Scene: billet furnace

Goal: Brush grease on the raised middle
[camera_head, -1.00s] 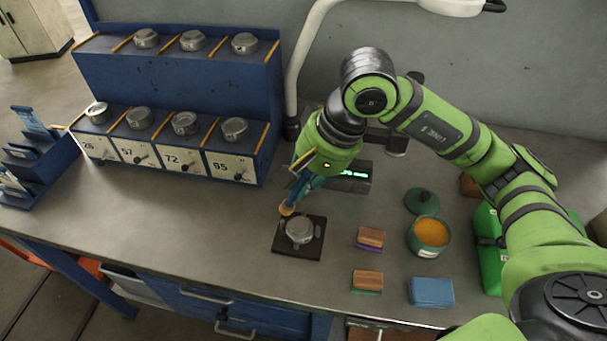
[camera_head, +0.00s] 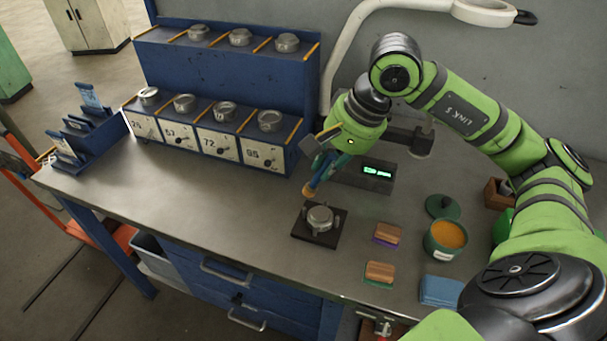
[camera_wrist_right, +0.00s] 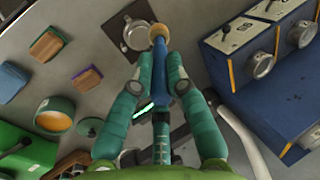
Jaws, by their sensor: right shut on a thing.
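A round grey metal piece (camera_head: 320,218) with a raised middle sits on a dark square plate (camera_head: 301,231) on the bench. My right gripper (camera_head: 322,168) is above and behind it, shut on a brush with a blue handle (camera_wrist_right: 160,82). The brush's tan tip (camera_head: 309,191) points down, a little above and left of the metal piece in the head view. In the right wrist view the tip (camera_wrist_right: 159,32) overlaps the edge of the metal piece (camera_wrist_right: 138,36); I cannot tell whether they touch. An open green pot of orange grease (camera_head: 446,236) stands to the right. My left gripper is out of view.
Wooden-backed brushes or blocks (camera_head: 387,233) (camera_head: 380,271) and a blue block (camera_head: 441,290) lie right of the plate. The pot's green lid (camera_head: 443,206) and a display box (camera_head: 364,176) are behind. A blue rack (camera_head: 225,85) holds several metal pieces. Bench left of the plate is clear.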

